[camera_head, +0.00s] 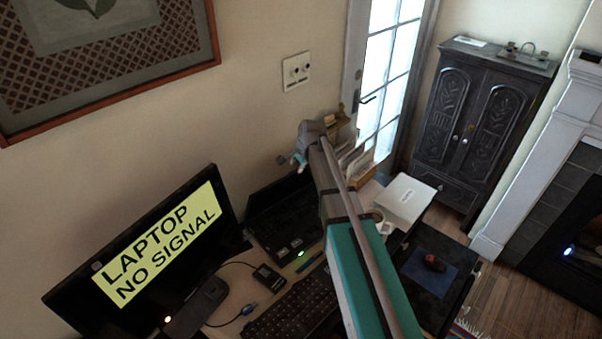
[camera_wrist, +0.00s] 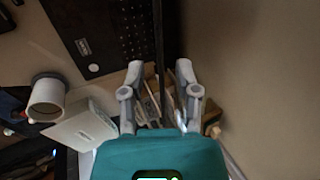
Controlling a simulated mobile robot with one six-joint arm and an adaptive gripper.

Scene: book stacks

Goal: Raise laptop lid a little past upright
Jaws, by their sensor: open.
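The black laptop stands open on the desk, its base (camera_head: 292,232) and keyboard partly covered by my arm in the head view. Its dark lid (camera_head: 268,196) stands up behind the keyboard. In the wrist view the base (camera_wrist: 90,25) lies at upper left, and the lid (camera_wrist: 159,35) shows nearly edge-on as a thin dark strip, so it looks close to upright. My gripper (camera_head: 293,160) is by the lid's right end; in the wrist view its open fingers (camera_wrist: 158,72) lie on either side of the lid's line. I cannot tell whether either finger touches it.
A monitor (camera_head: 60,292) reading "LAPTOP NO SIGNAL" stands at left, with a keyboard (camera_head: 290,306) in front. An organizer with papers (camera_wrist: 150,105) is below the fingers. The wall (camera_wrist: 260,70) is close behind the lid.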

